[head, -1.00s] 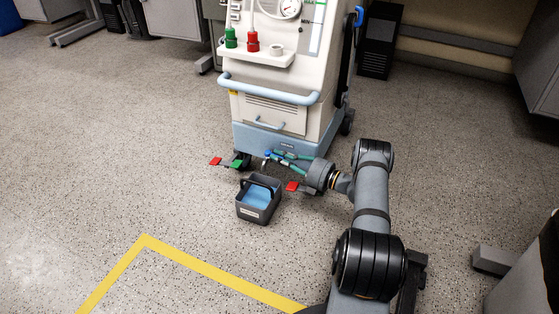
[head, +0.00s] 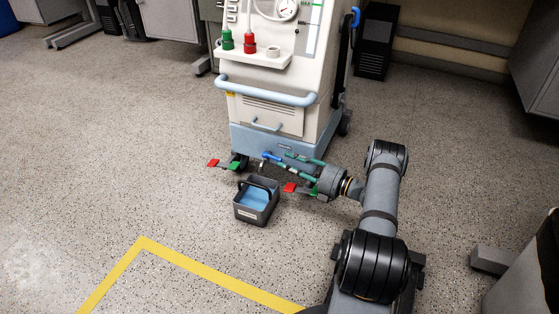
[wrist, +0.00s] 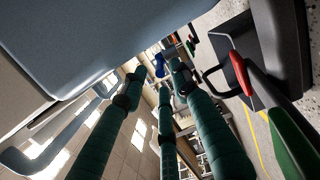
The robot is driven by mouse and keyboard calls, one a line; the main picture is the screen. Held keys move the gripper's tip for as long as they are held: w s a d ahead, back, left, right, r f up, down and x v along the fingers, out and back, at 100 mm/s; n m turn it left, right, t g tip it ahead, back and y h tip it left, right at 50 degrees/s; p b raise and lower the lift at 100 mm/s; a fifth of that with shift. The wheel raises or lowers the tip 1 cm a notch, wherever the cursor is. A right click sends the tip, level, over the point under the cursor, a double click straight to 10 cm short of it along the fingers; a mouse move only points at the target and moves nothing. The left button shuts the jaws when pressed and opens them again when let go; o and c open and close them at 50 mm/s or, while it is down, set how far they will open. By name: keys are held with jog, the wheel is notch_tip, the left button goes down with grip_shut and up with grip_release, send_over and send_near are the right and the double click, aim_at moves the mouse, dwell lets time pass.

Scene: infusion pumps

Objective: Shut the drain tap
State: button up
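The drain tap's blue handle (head: 270,157) shows low at the front of the white and pale-blue machine (head: 270,135), above and behind a dark grey bucket (head: 245,213). The bucket has a raised handle and blue inside. My gripper (head: 283,162) reaches in from the right with its green fingers spread and pointing at the tap. In the wrist view, my gripper (wrist: 160,78) has its fingers apart, and the small blue handle (wrist: 158,66) shows between and beyond their tips. I cannot tell whether any finger touches it. The tap's body is mostly hidden.
Red and green foot pedals stick out at the machine's left (head: 222,164) and right (head: 300,188) feet, the right ones just below my gripper. A blue rail (head: 265,93) crosses the machine's front above. The floor left of the bucket is clear, with yellow tape (head: 200,267).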

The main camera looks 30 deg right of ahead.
jog(key=v, duration=0.7)
jog(key=shift+s, duration=0.1)
